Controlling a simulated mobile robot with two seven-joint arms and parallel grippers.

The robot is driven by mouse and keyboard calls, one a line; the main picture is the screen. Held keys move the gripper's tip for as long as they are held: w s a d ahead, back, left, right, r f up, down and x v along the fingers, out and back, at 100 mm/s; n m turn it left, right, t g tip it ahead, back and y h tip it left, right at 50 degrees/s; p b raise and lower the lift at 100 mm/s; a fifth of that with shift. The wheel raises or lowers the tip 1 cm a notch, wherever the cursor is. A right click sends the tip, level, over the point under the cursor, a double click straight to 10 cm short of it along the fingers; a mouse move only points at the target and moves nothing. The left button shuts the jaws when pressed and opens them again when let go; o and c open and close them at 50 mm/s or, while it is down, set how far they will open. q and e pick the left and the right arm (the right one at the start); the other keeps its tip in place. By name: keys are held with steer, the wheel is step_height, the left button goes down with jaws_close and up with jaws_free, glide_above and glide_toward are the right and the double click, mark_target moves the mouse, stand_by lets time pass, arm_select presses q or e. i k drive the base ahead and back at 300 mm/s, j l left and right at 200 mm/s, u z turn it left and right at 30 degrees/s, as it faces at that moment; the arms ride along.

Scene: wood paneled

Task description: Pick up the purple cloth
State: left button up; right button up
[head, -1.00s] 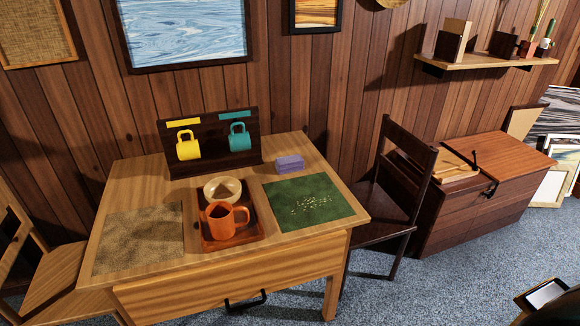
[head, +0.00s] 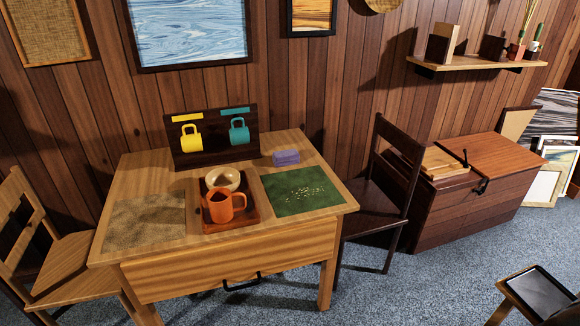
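The purple cloth (head: 286,157) is a small folded block. It lies on the wooden table (head: 150,171) near the back edge, right of the mug rack and behind the green mat. Neither of my grippers shows in the head view.
A dark rack (head: 215,153) holds a yellow mug (head: 192,139) and a teal mug (head: 239,132). A tray (head: 250,211) carries a bowl (head: 223,179) and an orange mug (head: 222,206). A green mat (head: 285,206) has scattered bits. Chairs (head: 375,200) stand at both sides.

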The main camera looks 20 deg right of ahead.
mark_target(289, 157)
steer(key=k+u, duration=0.15)
steer(key=u, duration=0.35)
steer(key=k+j+u, duration=0.1)
steer(key=u, duration=0.35)
steer(key=l+u, duration=0.15)
steer(key=u, duration=0.25)
steer(key=l+u, duration=0.15)
steer(key=u, duration=0.2)
steer(key=l+u, duration=0.1)
steer(key=u, duration=0.3)
steer(key=k+l, duration=0.1)
steer(key=l, duration=0.45)
steer(key=k+l, duration=0.1)
steer(key=l, duration=0.4)
steer(key=k+l, duration=0.15)
steer(key=l, duration=0.4)
steer(key=k+l, duration=0.1)
steer(key=l, duration=0.4)
